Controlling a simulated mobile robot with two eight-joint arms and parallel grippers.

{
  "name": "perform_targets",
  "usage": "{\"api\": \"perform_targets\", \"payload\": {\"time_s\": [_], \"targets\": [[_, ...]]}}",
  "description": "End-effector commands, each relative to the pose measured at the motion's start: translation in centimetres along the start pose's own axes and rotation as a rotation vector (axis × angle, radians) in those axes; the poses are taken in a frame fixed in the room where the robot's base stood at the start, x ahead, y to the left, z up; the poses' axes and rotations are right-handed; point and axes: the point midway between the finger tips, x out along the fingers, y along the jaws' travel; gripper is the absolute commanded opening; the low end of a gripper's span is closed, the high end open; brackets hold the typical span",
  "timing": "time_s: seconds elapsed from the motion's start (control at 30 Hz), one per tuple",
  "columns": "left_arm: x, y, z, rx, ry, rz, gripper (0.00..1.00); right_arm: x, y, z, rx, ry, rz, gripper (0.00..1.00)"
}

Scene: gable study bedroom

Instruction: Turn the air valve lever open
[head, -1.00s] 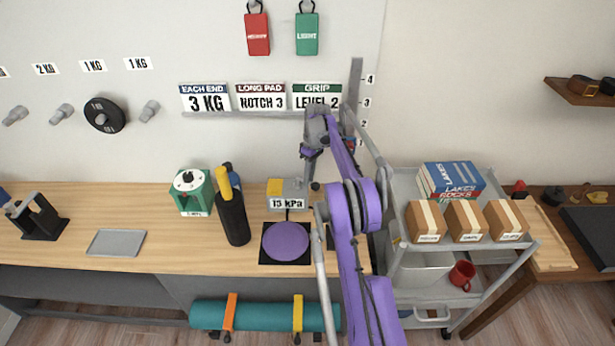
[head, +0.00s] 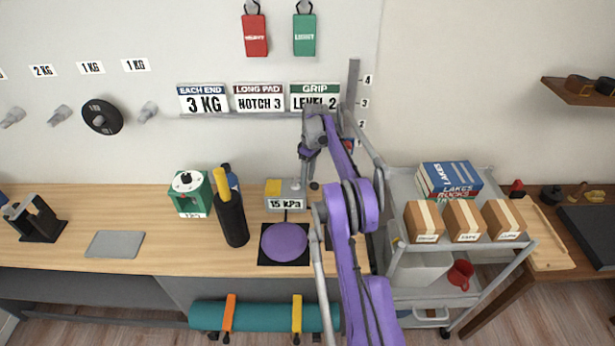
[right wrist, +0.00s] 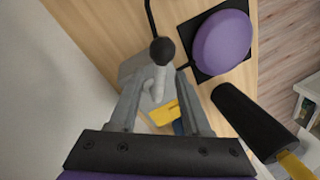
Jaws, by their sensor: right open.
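The air valve is a grey box (head: 273,201) with a yellow patch and a "15 kPa" label, on the wooden desk against the wall. Its lever shows in the right wrist view as a grey stem (right wrist: 158,80) with a black ball knob (right wrist: 162,50). My right gripper (head: 303,180) is above the box, pointing down. In the right wrist view its two fingers (right wrist: 160,88) are apart, and the lever stem appears between them. Whether a finger touches the stem I cannot tell. My left gripper is out of view.
A purple round pad (head: 284,242) lies in front of the box. A black cylinder (head: 232,220) with a yellow top and a green-framed device (head: 190,193) stand to its left. A grey cart (head: 480,242) with boxes stands right of the desk. A grey tray (head: 115,244) lies left.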

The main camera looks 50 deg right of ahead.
Motion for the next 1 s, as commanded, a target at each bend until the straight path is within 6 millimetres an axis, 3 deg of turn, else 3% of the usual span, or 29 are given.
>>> {"api": "perform_targets", "payload": {"time_s": [0.17,0.6,0.97,1.0], "targets": [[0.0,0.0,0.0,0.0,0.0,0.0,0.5,-0.5,0.0,0.0,0.0,0.0,0.0,0.48],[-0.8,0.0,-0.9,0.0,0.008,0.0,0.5,-6.9,0.1,0.0,0.0,0.001,0.001,0.48],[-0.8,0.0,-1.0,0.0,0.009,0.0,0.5,-7.5,0.0,0.0,0.0,0.0,0.0,0.48],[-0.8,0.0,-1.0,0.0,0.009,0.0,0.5,-7.5,0.0,0.0,0.0,0.0,0.0,0.41]]}}
